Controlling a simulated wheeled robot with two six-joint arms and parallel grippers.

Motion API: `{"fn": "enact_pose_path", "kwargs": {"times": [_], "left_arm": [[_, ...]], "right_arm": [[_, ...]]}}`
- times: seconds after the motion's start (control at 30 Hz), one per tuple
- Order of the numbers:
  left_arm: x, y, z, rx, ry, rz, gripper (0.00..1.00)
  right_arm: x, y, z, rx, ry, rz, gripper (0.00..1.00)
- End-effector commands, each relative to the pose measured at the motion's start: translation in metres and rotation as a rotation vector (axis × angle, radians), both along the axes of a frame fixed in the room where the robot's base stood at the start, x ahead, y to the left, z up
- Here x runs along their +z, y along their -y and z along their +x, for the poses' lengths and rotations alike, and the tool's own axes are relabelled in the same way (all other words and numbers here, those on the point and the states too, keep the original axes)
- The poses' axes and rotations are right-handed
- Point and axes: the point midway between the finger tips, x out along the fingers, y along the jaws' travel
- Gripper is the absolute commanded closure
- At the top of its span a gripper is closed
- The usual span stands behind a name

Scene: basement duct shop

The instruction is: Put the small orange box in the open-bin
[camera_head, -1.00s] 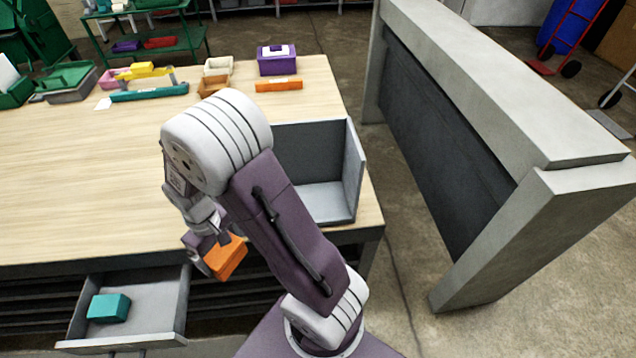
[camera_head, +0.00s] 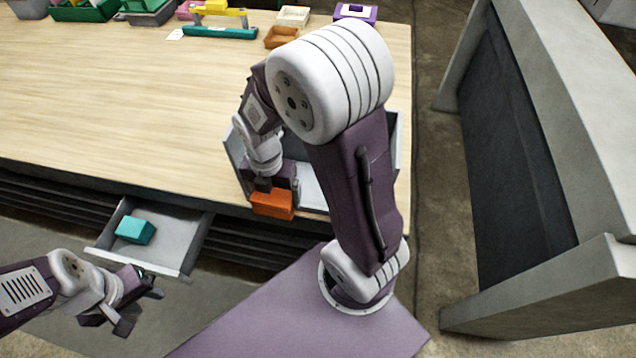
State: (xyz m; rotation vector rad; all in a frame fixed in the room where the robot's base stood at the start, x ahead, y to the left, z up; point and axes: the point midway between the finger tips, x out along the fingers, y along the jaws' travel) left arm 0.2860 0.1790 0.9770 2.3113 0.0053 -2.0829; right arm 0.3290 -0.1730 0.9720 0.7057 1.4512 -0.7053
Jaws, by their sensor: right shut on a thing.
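The small orange box (camera_head: 272,203) is held by my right gripper (camera_head: 270,186), which is shut on it. The box appears at the front left part of the grey open-bin (camera_head: 232,157), overlapping its near edge in the picture; I cannot tell its height over the bin. The bin stands on the table's right end, and my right arm hides much of it. My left gripper (camera_head: 138,309) is at the lower left, in front of the drawer, with its fingers apart and empty.
An open drawer (camera_head: 182,238) holding a teal box (camera_head: 135,230) juts from the table (camera_head: 120,110). Trays and tools line the table's back, among them an orange-brown tray (camera_head: 281,37). A grey walled structure (camera_head: 520,170) stands to the right. The table's middle is clear.

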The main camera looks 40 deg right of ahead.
Motion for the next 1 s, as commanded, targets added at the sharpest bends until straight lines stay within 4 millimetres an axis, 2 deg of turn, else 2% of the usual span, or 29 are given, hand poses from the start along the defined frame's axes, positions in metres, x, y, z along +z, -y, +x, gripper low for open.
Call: {"fn": "enact_pose_path", "kwargs": {"times": [0.13,0.23,0.5,0.63,0.87,1.0], "left_arm": [[0.000,0.000,0.000,0.000,0.000,0.000,0.64],[0.000,0.000,0.000,0.000,0.000,0.000,0.64],[0.004,0.000,0.000,0.000,0.000,0.000,0.64],[0.005,0.000,0.000,0.000,0.000,0.000,0.64],[0.006,0.000,0.000,0.000,0.000,0.000,0.64],[0.006,0.000,0.000,0.000,0.000,0.000,0.64]], "right_arm": [[0.001,0.000,-0.001,0.044,0.000,0.000,0.67],[-0.005,0.007,0.006,0.040,-0.003,0.000,0.67],[-0.049,0.057,0.059,0.037,-0.004,0.000,0.67],[-0.063,0.074,0.077,0.038,-0.001,0.000,0.67],[-0.070,0.081,0.084,0.041,-0.001,-0.001,0.67],[-0.093,0.080,0.083,0.041,-0.006,0.001,0.67]]}}
